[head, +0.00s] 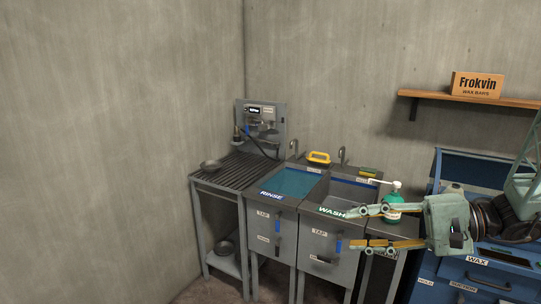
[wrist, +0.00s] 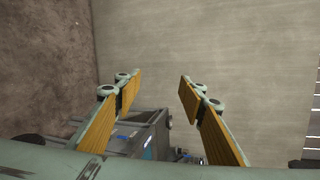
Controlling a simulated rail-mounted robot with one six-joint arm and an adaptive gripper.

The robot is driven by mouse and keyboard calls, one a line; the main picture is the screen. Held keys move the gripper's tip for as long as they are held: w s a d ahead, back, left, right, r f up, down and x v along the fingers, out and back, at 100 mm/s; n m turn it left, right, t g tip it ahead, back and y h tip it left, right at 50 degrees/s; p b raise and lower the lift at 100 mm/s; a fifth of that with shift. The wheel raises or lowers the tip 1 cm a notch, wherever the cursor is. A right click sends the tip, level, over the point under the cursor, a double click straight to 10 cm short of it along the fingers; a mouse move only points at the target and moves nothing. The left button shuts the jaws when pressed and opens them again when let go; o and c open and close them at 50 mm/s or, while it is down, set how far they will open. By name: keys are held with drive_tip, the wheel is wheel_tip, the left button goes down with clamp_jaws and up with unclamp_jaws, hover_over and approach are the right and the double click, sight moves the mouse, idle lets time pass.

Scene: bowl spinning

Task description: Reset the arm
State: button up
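My gripper (head: 372,228) is open, with its two fingers spread apart and pointing left in the head view. It hangs at the right, in front of the wash sink and the blue wax cabinet. In the wrist view the two fingers with yellow pads (wrist: 158,90) stand apart with nothing between them. Past them are the concrete wall and a grey cabinet (wrist: 152,132). The arm behind the gripper partly hides the blue cabinet.
A rinse basin (head: 293,183) and a wash sink (head: 352,192) stand side by side. A green pump bottle (head: 393,200) is close behind the gripper. A bowl (head: 210,165) sits on the ribbed rack (head: 235,172). A blue wax cabinet (head: 425,270) is at right. Space at left is clear.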

drive_tip(key=s+a+r+n+g+h, duration=0.2)
drive_tip(key=s+a+n+g+h, duration=0.15)
drive_tip(key=s, duration=0.85)
drive_tip(key=s+a+r+n+g+h, duration=0.2)
drive_tip(key=s+a+h, duration=0.3)
drive_tip(key=s, duration=0.7)
drive_tip(key=s+d+r+n+t+h, duration=0.1)
drive_tip(key=s+d+r+t+h, duration=0.3)
drive_tip(key=s+d, duration=0.3)
drive_tip(key=shift+s+d+r+t+h, duration=0.25)
drive_tip(key=shift+s+r+t+h, duration=0.15)
drive_tip(key=shift+h, duration=0.35)
